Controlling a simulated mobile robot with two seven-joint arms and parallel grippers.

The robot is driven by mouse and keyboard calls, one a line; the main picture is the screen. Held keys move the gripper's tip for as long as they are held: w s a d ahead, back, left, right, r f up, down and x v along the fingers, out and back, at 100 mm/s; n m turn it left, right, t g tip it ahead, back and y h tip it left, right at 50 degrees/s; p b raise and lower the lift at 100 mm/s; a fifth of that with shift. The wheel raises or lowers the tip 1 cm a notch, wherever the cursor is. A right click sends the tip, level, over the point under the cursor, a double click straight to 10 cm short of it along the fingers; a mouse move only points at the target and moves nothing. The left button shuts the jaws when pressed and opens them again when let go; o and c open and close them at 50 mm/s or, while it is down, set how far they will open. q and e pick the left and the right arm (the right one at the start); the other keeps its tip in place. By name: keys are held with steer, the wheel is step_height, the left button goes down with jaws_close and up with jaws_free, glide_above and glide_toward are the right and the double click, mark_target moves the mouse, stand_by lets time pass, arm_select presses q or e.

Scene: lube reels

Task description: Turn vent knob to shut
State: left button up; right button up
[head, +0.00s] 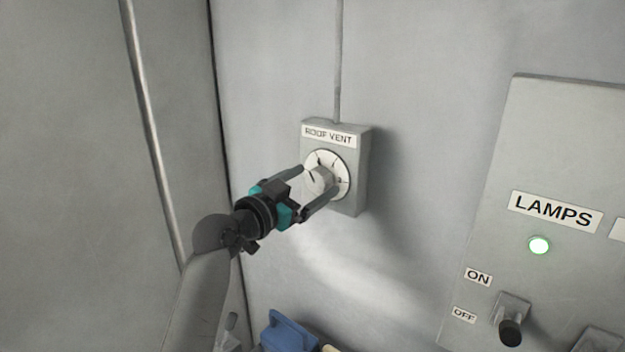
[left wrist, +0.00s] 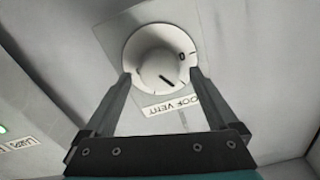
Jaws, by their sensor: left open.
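The vent knob (head: 320,181) is a pale round knob on a white dial (head: 343,165), on a grey box labelled ROOF VENT (head: 329,136) on the wall. A dark pointer line shows on the knob (left wrist: 158,68) in the left wrist view. My right gripper does not show.
A LAMPS panel (head: 545,150) with a lit green lamp (head: 539,245) and a black-tipped lever switch (head: 510,332) stands at the right. A blue object (head: 288,333) is at the bottom. A conduit (head: 339,60) runs up from the vent box. The wall between box and panel is clear.

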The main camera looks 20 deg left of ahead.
arm_select(q)
steer(key=shift+w+d, duration=0.15)
steer(key=shift+w, duration=0.2)
steer(key=c, duration=1.4)
steer(key=shift+o, duration=0.2)
